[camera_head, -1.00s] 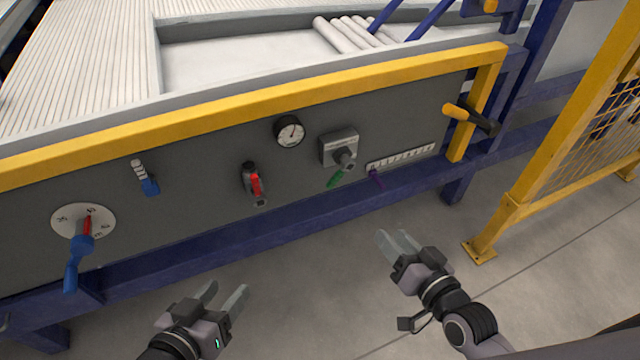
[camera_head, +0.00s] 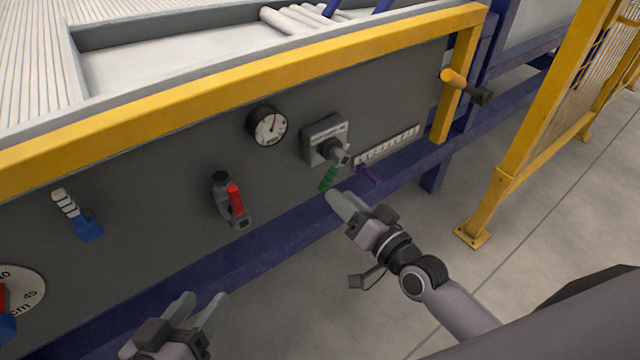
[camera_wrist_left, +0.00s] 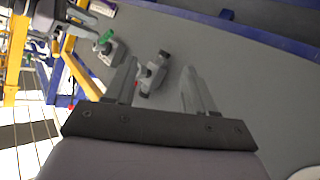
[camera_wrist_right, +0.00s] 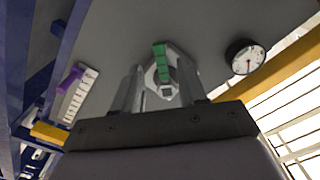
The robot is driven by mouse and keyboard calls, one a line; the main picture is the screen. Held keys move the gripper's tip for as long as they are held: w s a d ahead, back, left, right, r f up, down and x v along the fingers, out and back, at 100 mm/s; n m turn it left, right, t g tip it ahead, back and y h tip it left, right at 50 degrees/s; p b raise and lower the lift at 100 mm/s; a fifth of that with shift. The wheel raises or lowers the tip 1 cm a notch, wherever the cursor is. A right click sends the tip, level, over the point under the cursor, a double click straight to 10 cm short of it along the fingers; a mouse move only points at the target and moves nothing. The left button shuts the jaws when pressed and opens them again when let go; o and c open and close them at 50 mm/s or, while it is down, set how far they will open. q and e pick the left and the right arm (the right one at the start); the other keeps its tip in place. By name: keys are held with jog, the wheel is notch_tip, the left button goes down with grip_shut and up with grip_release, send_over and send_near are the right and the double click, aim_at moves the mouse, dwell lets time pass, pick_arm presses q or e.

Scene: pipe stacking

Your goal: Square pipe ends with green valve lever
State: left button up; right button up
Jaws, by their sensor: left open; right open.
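The green valve lever (camera_head: 328,178) hangs down from a grey box-shaped valve (camera_head: 326,140) on the dark panel. In the right wrist view the green lever (camera_wrist_right: 160,56) shows between the fingers, beyond their tips. My right gripper (camera_head: 338,198) is open and empty, just below the lever in the head view; I cannot tell whether it touches it. My left gripper (camera_head: 202,304) is open and empty, low in front of the panel. In the left wrist view the green lever (camera_wrist_left: 105,37) is at the upper left. Pipes (camera_head: 305,20) lie in the tray at the back.
A red lever (camera_head: 236,200), a round gauge (camera_head: 268,126), a blue slider (camera_head: 88,229) and a purple slider (camera_head: 367,175) are on the panel. A yellow rail (camera_head: 250,75) runs above. A yellow-black handle (camera_head: 466,86) juts out at right. A yellow fence (camera_head: 520,150) stands further right.

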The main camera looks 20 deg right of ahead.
aim_at(327, 185)
jog(key=shift+b+x, duration=0.9)
jog(key=shift+x, duration=2.3)
grip_shut()
